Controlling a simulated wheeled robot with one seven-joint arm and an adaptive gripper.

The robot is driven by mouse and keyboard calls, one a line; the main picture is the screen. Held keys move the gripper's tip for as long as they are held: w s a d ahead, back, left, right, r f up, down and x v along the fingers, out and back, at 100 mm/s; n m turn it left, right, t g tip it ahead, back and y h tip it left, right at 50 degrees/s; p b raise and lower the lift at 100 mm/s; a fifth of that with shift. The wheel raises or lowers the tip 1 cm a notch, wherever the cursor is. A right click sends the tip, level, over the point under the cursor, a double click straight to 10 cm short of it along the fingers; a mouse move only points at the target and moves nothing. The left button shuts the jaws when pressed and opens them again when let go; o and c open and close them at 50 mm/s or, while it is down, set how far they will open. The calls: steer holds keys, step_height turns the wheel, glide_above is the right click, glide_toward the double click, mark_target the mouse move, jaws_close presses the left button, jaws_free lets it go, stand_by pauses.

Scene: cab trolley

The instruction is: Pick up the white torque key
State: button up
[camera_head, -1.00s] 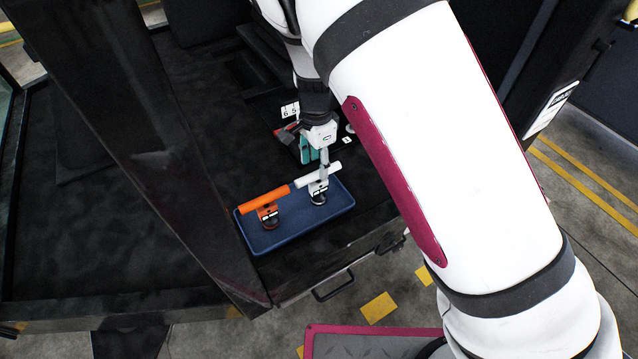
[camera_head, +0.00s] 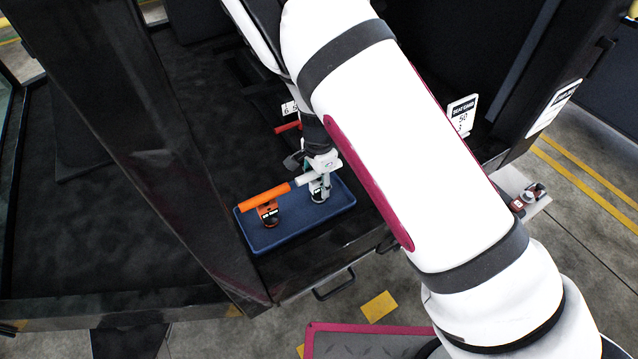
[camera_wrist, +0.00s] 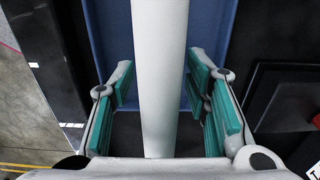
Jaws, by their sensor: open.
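The white torque key (camera_head: 309,180) stands in the right part of a blue tray (camera_head: 288,236), its white handle level on top and a dark base below. My gripper (camera_head: 324,176) is right over it, with its fingers down at the handle. In the wrist view the white handle (camera_wrist: 160,70) runs lengthwise between the teal finger pads of my gripper (camera_wrist: 161,95). A gap shows on both sides, so the jaws are open around it. The handle's near end is hidden by the gripper body.
An orange torque key (camera_head: 264,197) stands in the same tray, just left of the white one. A red-handled thing (camera_head: 288,127) lies behind the tray. A sign card (camera_head: 461,114) stands at the right, past my arm. A dark post rises left of the tray.

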jaws_close()
steer(key=shift+r, duration=0.15)
